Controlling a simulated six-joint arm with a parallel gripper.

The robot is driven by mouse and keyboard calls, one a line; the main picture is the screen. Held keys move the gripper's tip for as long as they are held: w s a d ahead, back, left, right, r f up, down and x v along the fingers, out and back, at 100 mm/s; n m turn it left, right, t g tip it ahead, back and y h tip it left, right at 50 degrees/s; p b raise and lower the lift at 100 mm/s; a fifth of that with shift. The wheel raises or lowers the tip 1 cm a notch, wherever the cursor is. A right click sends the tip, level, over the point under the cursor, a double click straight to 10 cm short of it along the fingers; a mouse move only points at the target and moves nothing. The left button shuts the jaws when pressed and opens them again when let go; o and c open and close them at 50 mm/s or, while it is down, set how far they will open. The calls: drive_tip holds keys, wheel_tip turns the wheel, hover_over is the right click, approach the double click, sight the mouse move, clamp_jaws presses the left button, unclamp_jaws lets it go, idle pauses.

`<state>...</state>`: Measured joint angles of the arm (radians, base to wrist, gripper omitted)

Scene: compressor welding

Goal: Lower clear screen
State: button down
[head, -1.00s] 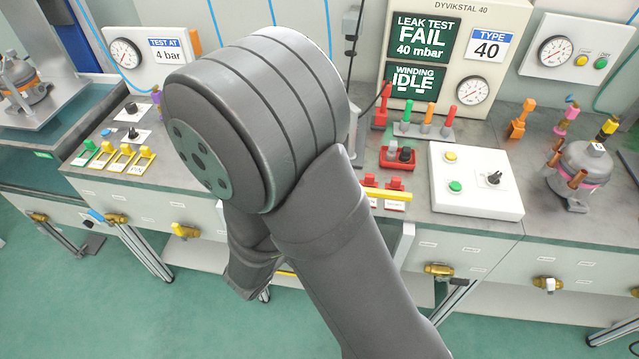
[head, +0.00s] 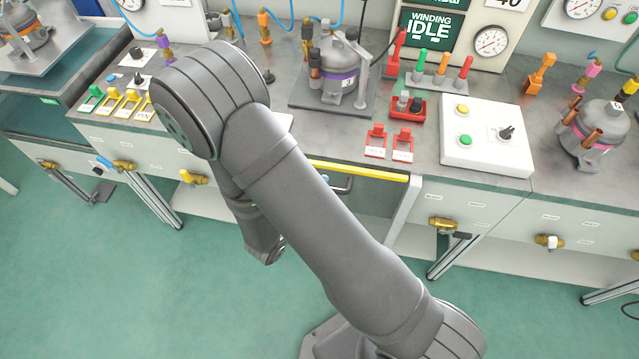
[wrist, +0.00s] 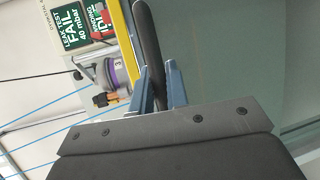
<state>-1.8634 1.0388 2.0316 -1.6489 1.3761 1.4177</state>
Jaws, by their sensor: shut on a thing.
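The clear screen (head: 375,196) has a yellow top edge (head: 370,173) and stands at the front of the bench, with that edge close to the bench's front edge. A dark bar handle (head: 343,187) is on it. My arm covers the screen's left part in the head view. In the wrist view the blue fingers of my gripper (wrist: 160,88) are shut on the dark handle (wrist: 148,35), beside the yellow edge (wrist: 122,35).
A compressor (head: 337,70) with a purple band stands on a dark plate behind the screen. Red tags (head: 376,143), a red tray (head: 408,106) and a white control box (head: 487,135) are to its right. Brass valves (head: 442,223) stick out from the bench front. The green floor before it is clear.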

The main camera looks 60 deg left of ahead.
drive_tip(key=c, duration=1.4)
unclamp_jaws()
drive_tip(key=shift+s, duration=0.1)
drive_tip(key=v, duration=1.7)
drive_tip(key=x, duration=1.7)
